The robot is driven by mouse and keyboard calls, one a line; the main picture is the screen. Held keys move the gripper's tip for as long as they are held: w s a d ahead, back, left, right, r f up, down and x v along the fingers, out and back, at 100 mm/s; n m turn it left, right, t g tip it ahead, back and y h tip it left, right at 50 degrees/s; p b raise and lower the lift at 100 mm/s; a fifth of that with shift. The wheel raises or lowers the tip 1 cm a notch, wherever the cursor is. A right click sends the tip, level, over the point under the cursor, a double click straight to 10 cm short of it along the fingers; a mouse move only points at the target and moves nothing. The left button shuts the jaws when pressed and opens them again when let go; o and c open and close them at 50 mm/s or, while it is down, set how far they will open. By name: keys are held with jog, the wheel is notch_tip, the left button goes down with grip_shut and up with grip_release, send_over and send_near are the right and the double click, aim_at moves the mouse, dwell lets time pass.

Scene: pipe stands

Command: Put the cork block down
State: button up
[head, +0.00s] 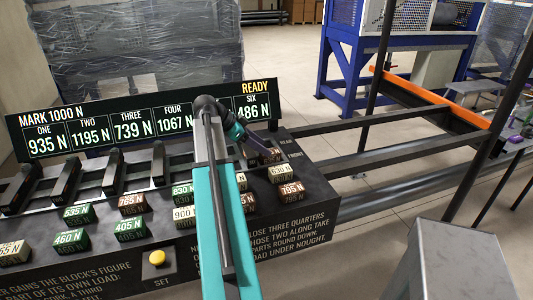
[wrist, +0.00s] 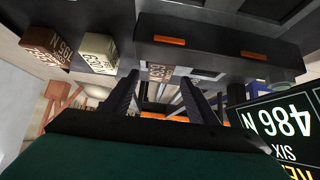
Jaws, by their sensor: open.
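A brown, cork-coloured block (head: 271,155) with a pale label sits at the rear right of the dark console, at the tip of my gripper (head: 257,150). In the wrist view the labelled brown block (wrist: 160,72) shows between the two dark fingers of my gripper (wrist: 160,95). The fingers are open, with a gap visible on each side of the block. Whether the block's underside rests fully on the console is hidden. Another brown block (head: 291,190), marked 795 N, stands nearer the front; it also shows in the wrist view (wrist: 47,45).
A white block (head: 281,172) stands between the two brown ones. Green blocks (head: 72,239), a brown 765 N block (head: 131,204) and a yellow button (head: 157,258) lie left of my arm. A lit number board (head: 100,130) stands behind. Dark rails (head: 400,165) lie to the right.

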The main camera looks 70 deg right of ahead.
jog(key=shift+b+v, duration=0.75)
jog(key=shift+v, duration=2.6)
jog(key=shift+s, duration=0.1)
